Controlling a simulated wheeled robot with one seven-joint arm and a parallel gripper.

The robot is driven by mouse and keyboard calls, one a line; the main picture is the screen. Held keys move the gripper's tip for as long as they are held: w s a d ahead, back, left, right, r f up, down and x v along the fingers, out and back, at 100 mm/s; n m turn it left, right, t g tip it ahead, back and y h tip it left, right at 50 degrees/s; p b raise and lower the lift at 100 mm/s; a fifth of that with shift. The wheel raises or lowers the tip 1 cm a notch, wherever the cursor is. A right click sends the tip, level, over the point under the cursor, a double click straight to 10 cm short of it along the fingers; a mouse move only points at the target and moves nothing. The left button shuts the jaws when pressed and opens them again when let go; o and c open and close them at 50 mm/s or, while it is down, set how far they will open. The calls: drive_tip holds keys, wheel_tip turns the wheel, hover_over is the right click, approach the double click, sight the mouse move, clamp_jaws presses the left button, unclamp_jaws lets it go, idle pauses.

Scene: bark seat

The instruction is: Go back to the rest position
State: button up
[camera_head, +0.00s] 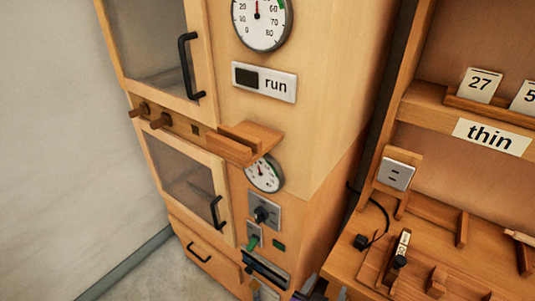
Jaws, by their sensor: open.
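Only the tips of what looks like my gripper (322,292) show at the bottom edge, in front of the gap between the wooden cabinet (325,100) and the workbench (345,262). The dark fingertips stand apart with nothing seen between them. The rest of my gripper and arm is below the picture.
The bench holds a socket (396,174) and wooden holders. Bare floor (150,275) lies left.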

drive_tip(key=w+a+r+n+t+y, duration=0.1)
drive_tip(key=a+r+n+t+y, duration=0.1)
drive_tip(key=a+n+y, duration=0.25)
drive_tip(key=s+a+r+n+t+y, duration=0.2)
drive_tip(key=s+n+y, duration=0.15)
drive_tip(key=s, duration=0.45)
drive_tip(key=s+d+r+m, duration=0.1)
drive_tip(key=s+d+r, duration=0.1)
drive_tip(key=s+d, duration=0.2)
drive_tip(key=s+d+r+h, duration=0.1)
drive_tip(key=s+d+r, duration=0.2)
drive_tip(key=s, duration=0.8)
drive_tip(key=s+d+r+m, duration=0.1)
drive_tip(key=s+d+r, duration=0.1)
drive_tip(key=s+d, duration=0.3)
drive_tip(key=s, duration=0.2)
drive_tip(key=shift+s+d+r+m+h, duration=0.3)
drive_tip(key=shift+s+d+r+h, duration=0.05)
drive_tip(key=shift+s+r+h, duration=0.05)
